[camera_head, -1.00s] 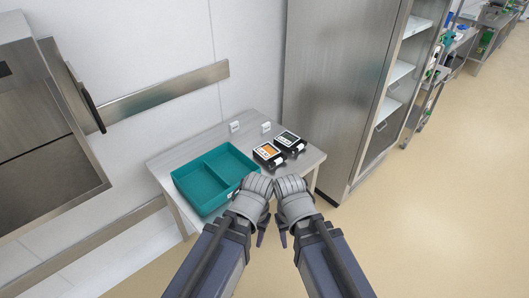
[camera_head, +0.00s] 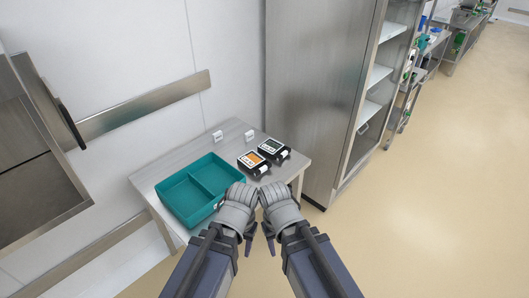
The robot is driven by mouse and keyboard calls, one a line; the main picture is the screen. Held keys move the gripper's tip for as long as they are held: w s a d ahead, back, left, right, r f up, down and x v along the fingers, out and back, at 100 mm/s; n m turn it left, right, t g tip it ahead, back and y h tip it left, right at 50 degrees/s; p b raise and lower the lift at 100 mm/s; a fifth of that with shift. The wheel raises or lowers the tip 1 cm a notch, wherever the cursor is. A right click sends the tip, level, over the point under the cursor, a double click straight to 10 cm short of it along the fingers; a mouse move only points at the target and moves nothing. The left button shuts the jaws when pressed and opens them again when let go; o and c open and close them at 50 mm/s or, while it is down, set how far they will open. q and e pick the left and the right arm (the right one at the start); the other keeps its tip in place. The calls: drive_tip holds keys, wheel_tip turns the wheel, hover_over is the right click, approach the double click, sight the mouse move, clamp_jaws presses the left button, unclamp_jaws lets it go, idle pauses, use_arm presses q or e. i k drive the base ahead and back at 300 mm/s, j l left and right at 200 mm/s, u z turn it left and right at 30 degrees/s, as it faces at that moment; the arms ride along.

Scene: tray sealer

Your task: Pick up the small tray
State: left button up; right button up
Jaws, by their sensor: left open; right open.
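A small teal tray (camera_head: 176,199) with a divider between two compartments sits on the left part of a small metal table (camera_head: 157,168). Both compartments look empty. My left gripper (camera_head: 247,241) is in front of the table, to the right of the tray and a little nearer to me; its wrist hides a bit of the table edge near the tray. My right gripper (camera_head: 269,241) is close beside it on the right. Both are open and empty, and neither holds the tray. The finger tips are small and partly hidden by the wrists.
Two black devices, one with an orange screen (camera_head: 253,160) and one with a grey screen (camera_head: 273,147), sit on the table's right part. Two small white tags (camera_head: 217,135) stand at its back. A tall steel cabinet (camera_head: 313,90) stands right of the table. Open floor (camera_head: 440,200) lies to the right.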

sight(252, 161)
drive_tip(key=i+l+z, duration=0.25)
drive_tip(key=i+z, duration=0.15)
drive_tip(key=i+l+z, duration=0.15)
drive_tip(key=i+z, duration=0.2)
